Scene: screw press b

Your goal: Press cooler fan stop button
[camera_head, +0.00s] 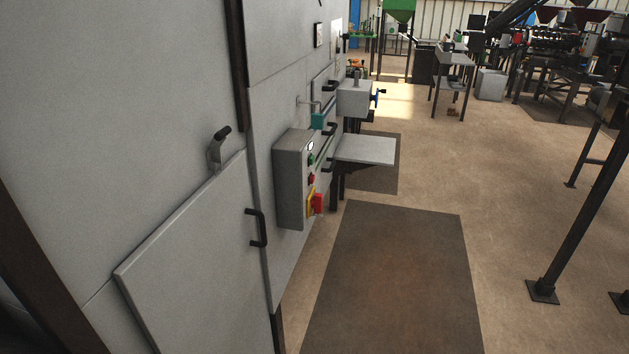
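A grey control box (291,180) is fixed to the wall of the large grey machine, near the middle of the view. I see its front face at a steep angle. It carries a white round lamp or button (310,146) at the top, a green button (310,159) below it, then a red button (311,179). At the bottom is a red rotary switch (318,203) on a yellow plate. Labels are too small to read, so I cannot tell which control belongs to the cooler fan. Neither of my grippers is in view.
The grey machine wall (110,110) fills the left side, with a door panel (195,270) and black handle (257,228). A grey shelf (366,150) juts out beyond the box. A dark floor mat (395,285) lies clear. A dark post (575,220) stands at right.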

